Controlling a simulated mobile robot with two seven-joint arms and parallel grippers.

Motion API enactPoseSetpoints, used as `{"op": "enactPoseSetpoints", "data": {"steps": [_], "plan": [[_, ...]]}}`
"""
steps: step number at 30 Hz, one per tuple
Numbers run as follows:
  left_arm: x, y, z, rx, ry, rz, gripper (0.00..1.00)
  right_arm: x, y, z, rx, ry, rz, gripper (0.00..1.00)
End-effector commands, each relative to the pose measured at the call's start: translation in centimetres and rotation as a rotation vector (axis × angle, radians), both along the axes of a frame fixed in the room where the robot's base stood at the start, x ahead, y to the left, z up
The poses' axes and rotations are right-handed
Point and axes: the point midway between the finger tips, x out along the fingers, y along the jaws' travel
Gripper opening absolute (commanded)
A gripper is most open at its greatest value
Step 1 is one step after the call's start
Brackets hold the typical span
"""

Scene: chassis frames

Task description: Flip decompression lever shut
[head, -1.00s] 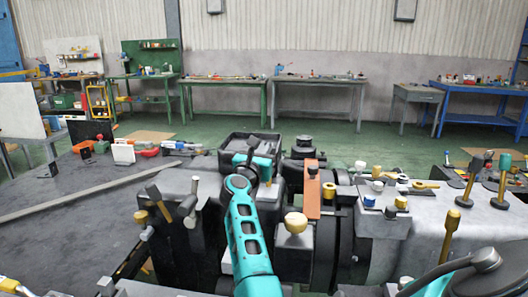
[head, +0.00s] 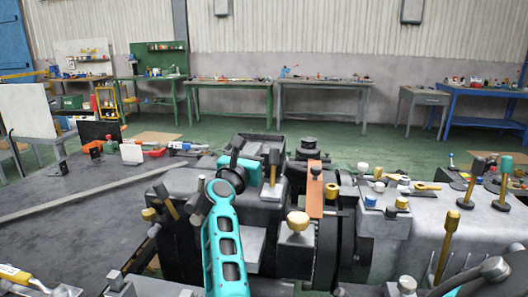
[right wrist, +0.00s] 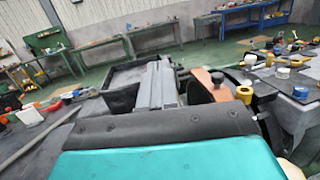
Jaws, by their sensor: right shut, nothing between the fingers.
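My right gripper (head: 240,160) is over the back left of the dark machine in the head view, at the end of the teal arm. In the right wrist view its grey fingers (right wrist: 160,85) are together with nothing between them. An upright lever with a dark grip (head: 274,168) stands on a pale plate just right of the gripper, apart from it. More short levers (head: 166,202) stick up at the left of the machine, left of my arm. I cannot tell which one is the decompression lever. My left gripper is not in view.
An orange-brown plate (head: 315,190) and a brass knob (head: 298,221) stand right of the arm. Brass-handled posts (head: 451,222) rise from the grey surface at right. The dark tabletop (head: 75,220) at left has bare room.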

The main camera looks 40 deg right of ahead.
Motion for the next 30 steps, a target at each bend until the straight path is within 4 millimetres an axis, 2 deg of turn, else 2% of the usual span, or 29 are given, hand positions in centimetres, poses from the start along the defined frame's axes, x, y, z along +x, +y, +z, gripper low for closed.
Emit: {"op": "enactPoseSetpoints", "data": {"steps": [3, 9, 30], "plan": [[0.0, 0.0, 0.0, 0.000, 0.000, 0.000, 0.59, -0.9, 1.8, 0.6, 0.003, -0.001, 0.001, 0.00], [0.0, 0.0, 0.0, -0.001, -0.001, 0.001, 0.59, -1.5, 3.0, 1.1, 0.001, 0.000, 0.001, 0.00], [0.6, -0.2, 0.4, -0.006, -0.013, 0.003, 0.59, -1.6, 3.1, 1.2, 0.000, 0.000, 0.001, 0.00]]}}
